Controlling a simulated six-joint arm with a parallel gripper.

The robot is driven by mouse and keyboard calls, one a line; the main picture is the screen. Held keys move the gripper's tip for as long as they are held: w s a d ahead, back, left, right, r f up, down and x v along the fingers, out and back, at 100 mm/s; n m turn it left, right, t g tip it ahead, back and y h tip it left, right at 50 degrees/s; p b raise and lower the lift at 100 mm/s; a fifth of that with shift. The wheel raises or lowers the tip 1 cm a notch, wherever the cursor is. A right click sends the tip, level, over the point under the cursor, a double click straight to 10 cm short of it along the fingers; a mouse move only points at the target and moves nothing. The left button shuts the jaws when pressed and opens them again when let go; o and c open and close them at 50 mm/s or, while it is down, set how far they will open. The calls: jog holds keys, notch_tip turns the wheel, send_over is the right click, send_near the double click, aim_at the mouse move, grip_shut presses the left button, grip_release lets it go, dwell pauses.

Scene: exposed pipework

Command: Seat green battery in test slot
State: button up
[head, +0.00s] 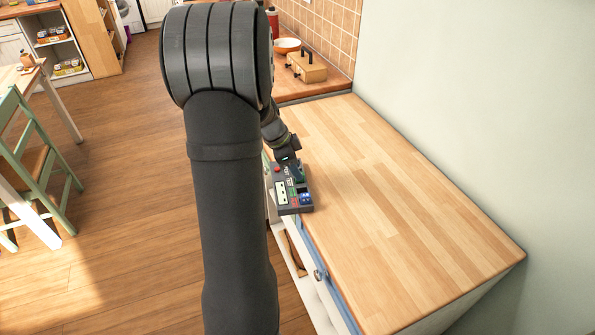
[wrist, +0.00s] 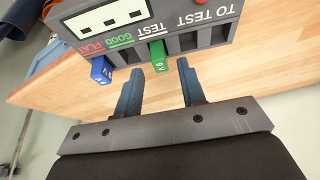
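A grey battery tester (head: 293,206) lies near the left edge of the wooden counter; it also shows in the wrist view (wrist: 186,14), its lettering upside down. The green battery (wrist: 159,56), marked 9 V, stands in the tester's row of slots, near a TEST label. I cannot tell how deep it sits. A blue battery (wrist: 102,70) is in the row to its left, near FLAT. My gripper (wrist: 157,76) is open, its fingertips apart on either side of the green battery and just short of it. In the head view my gripper (head: 289,157) is at the tester's far end.
Dark empty slots show right of the green battery. The counter (head: 390,200) right of the tester is clear, with a wall beyond. A wooden box (head: 306,67) and an orange bowl (head: 287,45) stand on the far counter. A green chair (head: 30,165) is at the left.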

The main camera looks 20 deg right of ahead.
jog(key=v, duration=1)
jog(key=shift+f, duration=0.1)
jog(key=x, duration=1.1)
jog(key=shift+s+d+f, duration=0.1)
jog(key=shift+f, duration=0.25)
jog(key=shift+d+r, duration=0.1)
jog(key=shift+d, duration=0.05)
jog(key=shift+r, duration=1.75)
jog(key=shift+f, duration=0.15)
